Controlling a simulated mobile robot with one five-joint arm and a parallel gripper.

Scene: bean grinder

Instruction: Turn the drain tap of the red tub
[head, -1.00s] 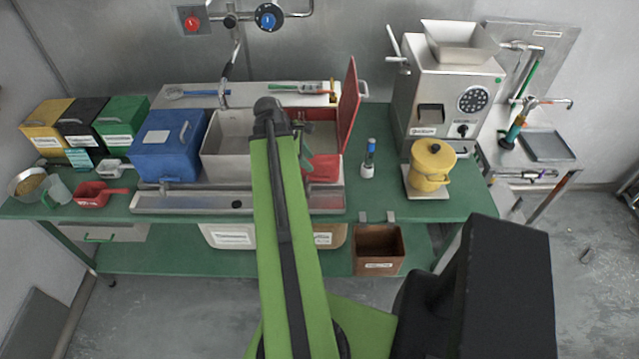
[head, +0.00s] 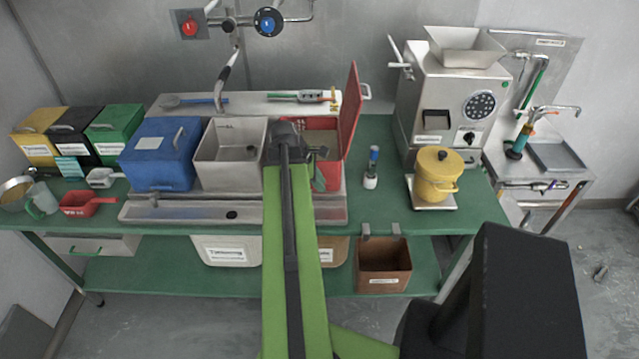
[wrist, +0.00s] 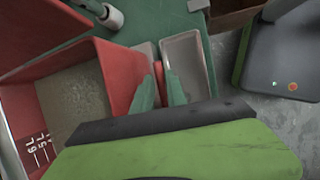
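The red tub (head: 333,176) stands at the right end of the row of tubs in the head view, with its red lid (head: 350,112) raised. Its wall (wrist: 120,75) shows at left in the wrist view, with volume marks and a greyish inside. My gripper (wrist: 160,88) points down just outside that wall. Its two green fingers have a small red piece (wrist: 160,78) between them, probably the drain tap. I cannot tell whether the fingers press on it. In the head view my arm hides most of the gripper and the tap.
A metal trough (head: 180,211) runs below the tubs; its end (wrist: 185,72) shows in the wrist view. A grey tub (head: 228,160) and blue tub (head: 160,160) stand left. A small bottle (head: 371,168), a yellow pot (head: 437,176) and a grinder (head: 440,100) stand right. A brown box (head: 383,268) hangs below.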

